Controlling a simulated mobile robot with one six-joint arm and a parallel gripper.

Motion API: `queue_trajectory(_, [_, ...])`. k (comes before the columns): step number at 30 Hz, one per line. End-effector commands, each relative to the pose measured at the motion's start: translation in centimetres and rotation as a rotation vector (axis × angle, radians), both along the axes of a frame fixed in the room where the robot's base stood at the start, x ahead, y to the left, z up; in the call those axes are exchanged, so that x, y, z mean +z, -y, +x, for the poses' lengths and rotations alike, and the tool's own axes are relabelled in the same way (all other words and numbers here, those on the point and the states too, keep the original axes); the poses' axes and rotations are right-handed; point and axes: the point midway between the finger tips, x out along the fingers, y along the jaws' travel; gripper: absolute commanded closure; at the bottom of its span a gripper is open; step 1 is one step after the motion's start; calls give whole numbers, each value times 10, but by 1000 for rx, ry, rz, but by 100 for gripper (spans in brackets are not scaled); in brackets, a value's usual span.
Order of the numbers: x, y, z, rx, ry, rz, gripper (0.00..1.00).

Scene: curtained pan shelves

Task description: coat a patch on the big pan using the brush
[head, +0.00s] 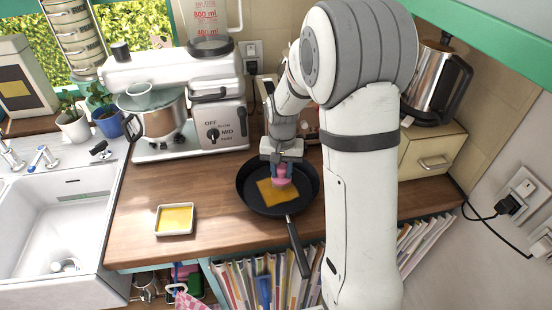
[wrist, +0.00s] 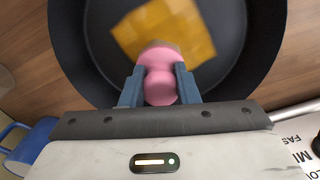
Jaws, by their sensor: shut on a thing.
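The big dark pan (head: 250,199) sits on the wooden counter, its handle pointing toward the front edge. A yellow-orange patch (head: 266,194) covers part of the pan's floor; it also shows in the wrist view (wrist: 140,27). My gripper (head: 282,165) is over the pan, shut on the pink brush (head: 280,177). In the wrist view the brush (wrist: 160,85) sits between my two blue fingers (wrist: 159,88). The brush's lower end is over the patch; its bristles are hidden, and I cannot tell whether they touch.
A small white tray with yellow content (head: 159,231) stands on the counter left of the pan. A white mixer (head: 175,90) stands behind, and a sink (head: 55,220) is at left. A steel kettle (head: 432,85) is on a drawer box (head: 432,152) at right.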

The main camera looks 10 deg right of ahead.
Motion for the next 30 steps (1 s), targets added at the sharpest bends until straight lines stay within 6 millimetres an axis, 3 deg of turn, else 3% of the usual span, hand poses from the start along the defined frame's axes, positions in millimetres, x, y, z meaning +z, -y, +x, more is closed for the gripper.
queue_trajectory(12, [1,-39,-1,5,1,0,93])
queue_trajectory(14, [8,-39,-1,6,0,0,93])
queue_trajectory(15, [22,-39,-1,7,5,0,93])
queue_trajectory(30, [66,-36,-1,0,1,0,93])
